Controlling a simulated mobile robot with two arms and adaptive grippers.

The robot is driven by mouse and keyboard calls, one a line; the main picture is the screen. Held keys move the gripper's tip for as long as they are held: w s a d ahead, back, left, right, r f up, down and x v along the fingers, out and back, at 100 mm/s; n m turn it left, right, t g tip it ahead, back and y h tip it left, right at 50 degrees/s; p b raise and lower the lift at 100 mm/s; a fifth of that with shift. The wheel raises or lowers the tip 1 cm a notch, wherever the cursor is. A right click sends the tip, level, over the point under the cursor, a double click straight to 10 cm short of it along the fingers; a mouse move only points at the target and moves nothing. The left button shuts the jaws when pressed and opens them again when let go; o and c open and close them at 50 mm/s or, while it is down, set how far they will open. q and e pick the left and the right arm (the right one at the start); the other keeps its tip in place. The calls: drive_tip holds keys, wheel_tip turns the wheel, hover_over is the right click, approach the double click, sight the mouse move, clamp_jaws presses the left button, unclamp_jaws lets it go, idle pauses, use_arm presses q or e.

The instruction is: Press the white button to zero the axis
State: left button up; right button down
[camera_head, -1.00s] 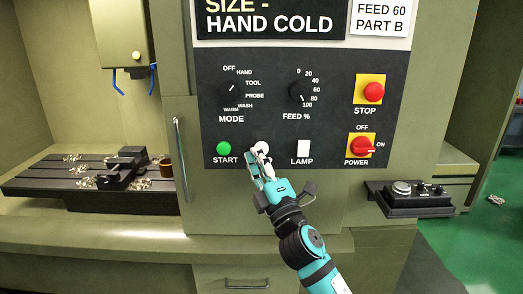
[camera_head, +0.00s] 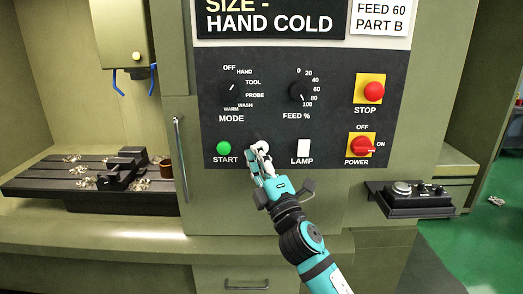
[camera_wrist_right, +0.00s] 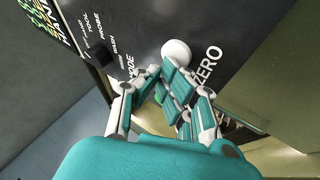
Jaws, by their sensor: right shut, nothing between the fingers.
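The round white button (camera_head: 263,146) sits on the dark control panel, between the green START button and the LAMP switch. In the right wrist view the white button (camera_wrist_right: 176,50) shows just beyond the fingertips, with the label ZERO beside it. My right gripper (camera_head: 259,158) is shut and empty, with its fingertips at the lower edge of the button. In the wrist view the fingers (camera_wrist_right: 160,78) come together just below the button. I cannot tell whether they touch it. The gripper hides the ZERO label in the head view. My left gripper is not in view.
The green START button (camera_head: 223,147) is left of my gripper and the white LAMP switch (camera_head: 303,148) right of it. The red STOP button (camera_head: 373,92) and red POWER knob (camera_head: 361,147) are farther right. A vertical door handle (camera_head: 181,160) is at the left.

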drive_tip(key=shift+w, duration=0.1)
idle(0.5)
drive_tip(key=shift+s+d+f+p, duration=0.1)
drive_tip(key=shift+s+p, duration=0.2)
drive_tip(key=shift+s, duration=0.65)
drive_tip(key=s+p, duration=0.1)
drive_tip(key=s, duration=0.4)
drive_tip(key=shift+p, duration=0.3)
idle(0.3)
